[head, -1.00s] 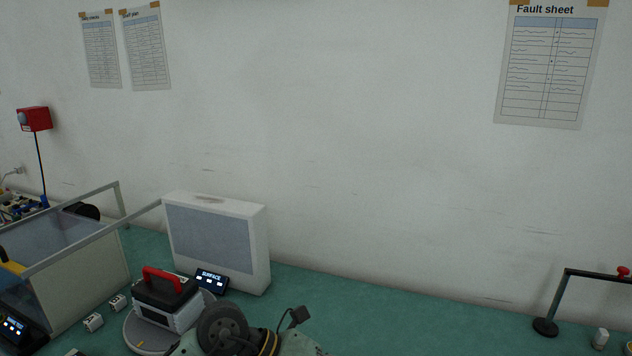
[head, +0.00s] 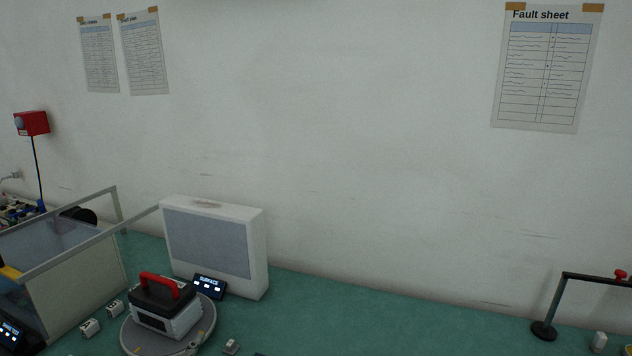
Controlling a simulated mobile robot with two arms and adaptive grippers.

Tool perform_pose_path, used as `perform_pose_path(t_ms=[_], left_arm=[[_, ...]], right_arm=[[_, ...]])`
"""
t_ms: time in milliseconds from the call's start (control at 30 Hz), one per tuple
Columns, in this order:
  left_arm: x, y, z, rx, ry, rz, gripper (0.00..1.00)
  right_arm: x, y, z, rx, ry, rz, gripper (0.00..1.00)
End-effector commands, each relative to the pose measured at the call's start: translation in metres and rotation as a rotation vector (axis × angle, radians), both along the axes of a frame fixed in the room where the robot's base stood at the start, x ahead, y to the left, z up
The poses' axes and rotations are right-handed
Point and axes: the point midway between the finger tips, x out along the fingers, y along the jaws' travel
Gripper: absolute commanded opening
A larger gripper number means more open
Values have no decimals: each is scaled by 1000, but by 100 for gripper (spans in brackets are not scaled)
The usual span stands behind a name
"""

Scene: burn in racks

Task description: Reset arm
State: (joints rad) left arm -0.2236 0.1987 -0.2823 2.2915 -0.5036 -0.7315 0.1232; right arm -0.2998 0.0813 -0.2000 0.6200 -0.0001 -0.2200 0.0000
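Neither of my grippers shows in the head view, and no part of my arms can be made out for certain. A box-shaped device (head: 165,316) with a black top and a red handle (head: 161,281) sits on a round grey plate (head: 207,322) on the bench. A small grey piece (head: 231,347) lies on the bench just right of the plate, at the bottom edge.
A glass-walled enclosure (head: 80,290) stands at left. A white panelled box (head: 259,250) and a small "SURFACE" display (head: 209,286) stand behind the plate. A black frame (head: 553,305) stands at right. The green bench (head: 400,320) between is clear.

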Motion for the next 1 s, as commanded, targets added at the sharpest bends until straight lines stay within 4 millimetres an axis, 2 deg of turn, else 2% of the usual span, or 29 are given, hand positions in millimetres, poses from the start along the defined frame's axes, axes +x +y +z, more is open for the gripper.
perform_pose_path(t_ms=[33,100,200,300,400,567,600,867,1000], left_arm=[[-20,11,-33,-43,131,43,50],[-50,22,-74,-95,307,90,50],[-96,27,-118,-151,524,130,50],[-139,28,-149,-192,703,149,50],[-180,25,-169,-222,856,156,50],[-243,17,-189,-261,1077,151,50],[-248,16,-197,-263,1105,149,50],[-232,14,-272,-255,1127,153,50],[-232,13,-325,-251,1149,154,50]], right_arm=[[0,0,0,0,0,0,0],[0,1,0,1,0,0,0],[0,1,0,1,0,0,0],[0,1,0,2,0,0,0],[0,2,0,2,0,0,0],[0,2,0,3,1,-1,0],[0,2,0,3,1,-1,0],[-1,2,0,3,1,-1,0],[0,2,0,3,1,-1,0]])
